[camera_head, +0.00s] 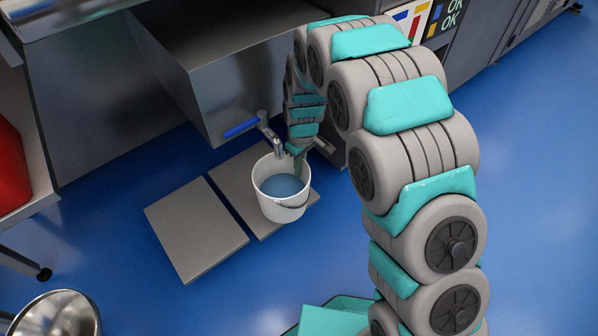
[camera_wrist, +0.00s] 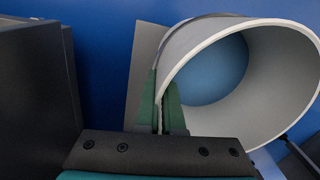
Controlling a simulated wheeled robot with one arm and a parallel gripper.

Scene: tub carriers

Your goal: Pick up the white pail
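The white pail (camera_head: 284,205) stands at the tap over the right-hand grey slab (camera_head: 249,212) and holds bluish liquid. Its thin handle hangs down on the near side. My gripper (camera_head: 298,160) is at the pail's far right rim, pointing down. In the wrist view, my gripper's green fingers (camera_wrist: 161,102) lie on both sides of the wall of the pail (camera_wrist: 262,125), one outside and one inside, closed against it. The pail looks upright. I cannot tell whether its base touches the slab.
A tap (camera_head: 270,132) with a blue lever (camera_head: 240,129) sticks out from the grey cabinet just above the pail. A second grey slab (camera_head: 196,228) lies to the left, bare. A red tub (camera_head: 10,165) and a metal bowl (camera_head: 57,316) are at the left edge.

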